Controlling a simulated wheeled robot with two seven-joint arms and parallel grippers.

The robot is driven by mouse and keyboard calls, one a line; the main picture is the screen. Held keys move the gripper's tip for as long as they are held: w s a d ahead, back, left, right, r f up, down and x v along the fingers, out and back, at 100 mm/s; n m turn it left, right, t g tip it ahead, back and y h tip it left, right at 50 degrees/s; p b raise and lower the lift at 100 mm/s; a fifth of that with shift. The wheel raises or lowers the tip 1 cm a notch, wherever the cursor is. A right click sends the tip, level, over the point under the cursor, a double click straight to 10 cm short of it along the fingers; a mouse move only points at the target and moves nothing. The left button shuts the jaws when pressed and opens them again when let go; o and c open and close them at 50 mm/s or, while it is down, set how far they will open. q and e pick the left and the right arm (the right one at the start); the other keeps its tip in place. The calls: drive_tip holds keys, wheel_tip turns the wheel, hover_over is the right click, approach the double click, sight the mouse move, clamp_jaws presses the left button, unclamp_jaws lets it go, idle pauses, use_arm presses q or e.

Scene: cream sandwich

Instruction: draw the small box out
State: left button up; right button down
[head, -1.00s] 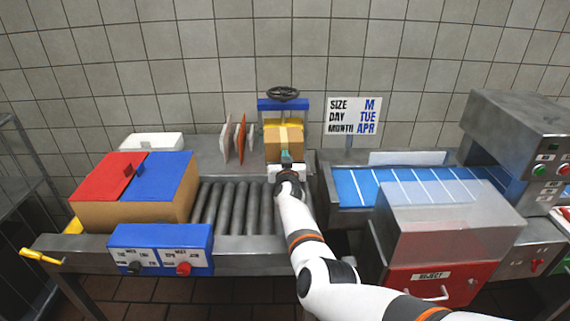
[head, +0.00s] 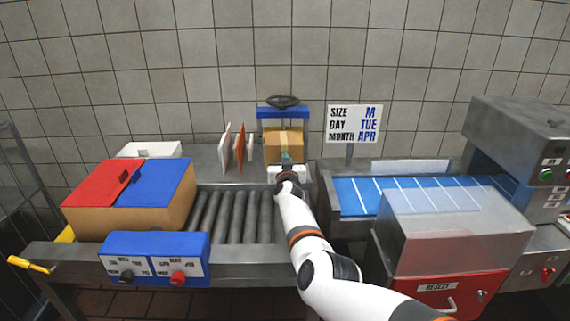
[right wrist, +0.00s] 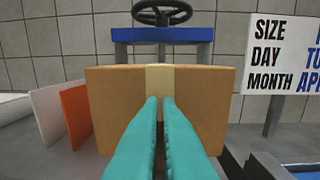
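The small box (head: 283,146) is brown cardboard with a pale tape strip down its middle. It stands under a blue press frame (head: 283,113) with a dark handwheel, beyond the rollers. In the right wrist view the small box (right wrist: 110,100) fills the middle, upright and facing me. My right gripper (head: 286,158) is at its front face. Its teal fingers (right wrist: 160,100) lie close together with only a narrow gap, over the tape strip. I see no part of the box between them, and cannot tell whether the tips touch it. My left gripper is not in view.
A roller conveyor (head: 236,216) lies in front, with a large red-and-blue-topped box (head: 150,205) on its left. White and orange upright panels (head: 239,149) stand left of the small box. A sign (head: 353,124), blue belt (head: 352,197) and clear-covered red reject bin (head: 445,290) are right.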

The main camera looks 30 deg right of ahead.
drive_tip(key=shift+r, duration=0.1)
drive_tip(key=c, duration=1.6)
unclamp_jaws()
drive_tip(key=shift+o, duration=0.2)
drive_tip(key=p+v, duration=1.2)
drive_tip(key=p, duration=0.3)
